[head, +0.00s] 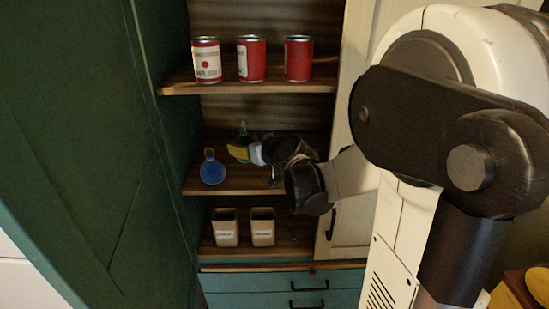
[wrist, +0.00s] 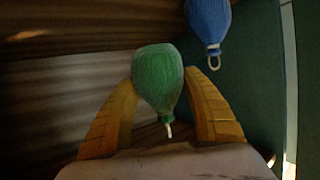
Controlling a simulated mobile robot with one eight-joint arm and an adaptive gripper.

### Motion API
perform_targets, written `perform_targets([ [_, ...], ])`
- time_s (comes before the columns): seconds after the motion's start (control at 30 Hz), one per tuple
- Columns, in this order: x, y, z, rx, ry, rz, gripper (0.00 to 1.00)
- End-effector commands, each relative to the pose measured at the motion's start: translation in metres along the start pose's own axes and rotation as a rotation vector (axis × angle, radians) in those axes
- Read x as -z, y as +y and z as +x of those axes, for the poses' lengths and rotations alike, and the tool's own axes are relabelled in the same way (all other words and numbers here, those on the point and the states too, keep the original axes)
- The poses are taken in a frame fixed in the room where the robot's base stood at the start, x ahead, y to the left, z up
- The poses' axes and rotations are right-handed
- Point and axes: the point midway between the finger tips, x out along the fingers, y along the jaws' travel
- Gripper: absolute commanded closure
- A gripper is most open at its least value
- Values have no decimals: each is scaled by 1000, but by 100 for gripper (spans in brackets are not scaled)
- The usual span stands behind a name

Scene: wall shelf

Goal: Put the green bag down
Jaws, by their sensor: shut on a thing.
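The green bag (wrist: 158,76) is a rounded green pouch with a small pale loop at its narrow end. It sits between the two yellow fingers of my gripper (wrist: 160,84), which are shut on it. In the head view the green bag (head: 244,132) shows partly behind my gripper (head: 238,151), at the middle shelf (head: 237,183). Whether the bag touches the shelf board is hidden.
A blue bag (head: 212,168) stands on the middle shelf to the left of my gripper; it also shows in the wrist view (wrist: 208,20). Red cans (head: 251,60) stand on the shelf above. Two beige containers (head: 262,228) stand below. A green panel (head: 150,150) bounds the left.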

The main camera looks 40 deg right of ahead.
Motion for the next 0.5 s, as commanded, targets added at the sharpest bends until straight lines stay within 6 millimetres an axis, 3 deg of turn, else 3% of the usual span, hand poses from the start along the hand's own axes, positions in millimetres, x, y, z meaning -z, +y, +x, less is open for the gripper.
perform_targets([
  [0.1, -22, 1, 9, -1, 1, 0, 86],
  [0.5, -70, 0, 26, -1, 1, 0, 86],
])
